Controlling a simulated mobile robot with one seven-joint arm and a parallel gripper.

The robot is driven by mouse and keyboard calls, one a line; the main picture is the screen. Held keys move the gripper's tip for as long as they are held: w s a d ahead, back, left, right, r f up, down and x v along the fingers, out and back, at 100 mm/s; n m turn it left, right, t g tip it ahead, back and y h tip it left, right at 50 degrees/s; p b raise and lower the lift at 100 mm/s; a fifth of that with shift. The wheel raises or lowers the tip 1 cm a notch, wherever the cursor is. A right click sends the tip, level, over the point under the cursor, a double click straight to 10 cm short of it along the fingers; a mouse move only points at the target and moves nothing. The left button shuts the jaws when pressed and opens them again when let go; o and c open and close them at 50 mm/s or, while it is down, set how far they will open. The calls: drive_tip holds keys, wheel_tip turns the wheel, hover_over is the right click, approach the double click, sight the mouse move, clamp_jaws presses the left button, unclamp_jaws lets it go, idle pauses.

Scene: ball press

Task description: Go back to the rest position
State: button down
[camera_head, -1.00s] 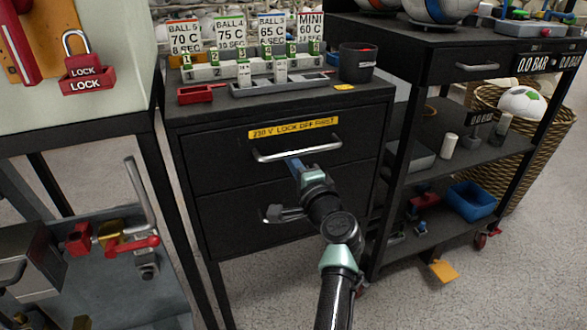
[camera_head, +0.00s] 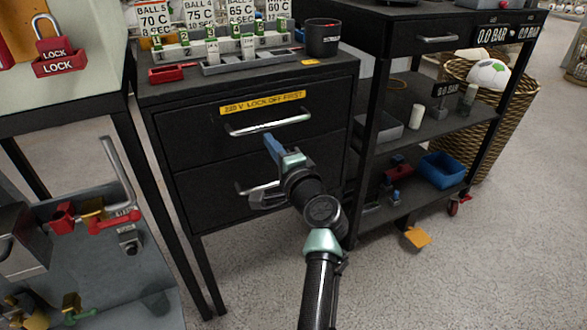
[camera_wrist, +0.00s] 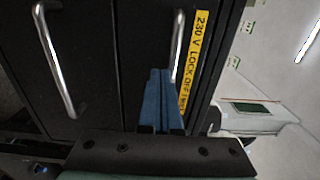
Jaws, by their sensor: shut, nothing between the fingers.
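My gripper (camera_head: 270,146) is in front of the black drawer cabinet (camera_head: 185,150), just below the handle of the upper drawer (camera_head: 268,123). Its blue fingers are together with nothing between them. In the wrist view the closed blue fingers (camera_wrist: 160,98) point at the cabinet front, beside the upper handle (camera_wrist: 178,48) and the yellow lock-off label (camera_wrist: 195,60). I cannot tell from these views whether the fingertips touch the cabinet. Both drawers look closed. My arm reaches up from the bottom of the picture.
A black trolley (camera_head: 420,140) with a blue bin (camera_head: 443,168) stands to the right. On the left is a bench with a red lock (camera_head: 58,62) and a lower shelf of locks and clamps. The cabinet top holds labelled blocks and a black cup (camera_head: 322,38). Floor shows at lower right.

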drive_tip(key=p+v, duration=0.2)
drive_tip(key=v, duration=0.6)
drive_tip(key=s+d+r+n+t+h, duration=0.1)
drive_tip(key=s+r+n+t+h, duration=0.3)
drive_tip(key=r, duration=0.9)
drive_tip(key=s+d+r+n+t+y, duration=0.15)
drive_tip(key=r+n, duration=0.35)
drive_tip(key=r, duration=0.7)
drive_tip(key=s+d+r+n+t+h, duration=0.25)
drive_tip(key=s+r+t+h, duration=0.35)
drive_tip(key=s+r, duration=1.05)
wheel_tip(320, 180, up, 33)
drive_tip(key=s+p, duration=0.1)
drive_tip(key=p, duration=3.2)
drive_tip(key=shift+r, duration=0.15)
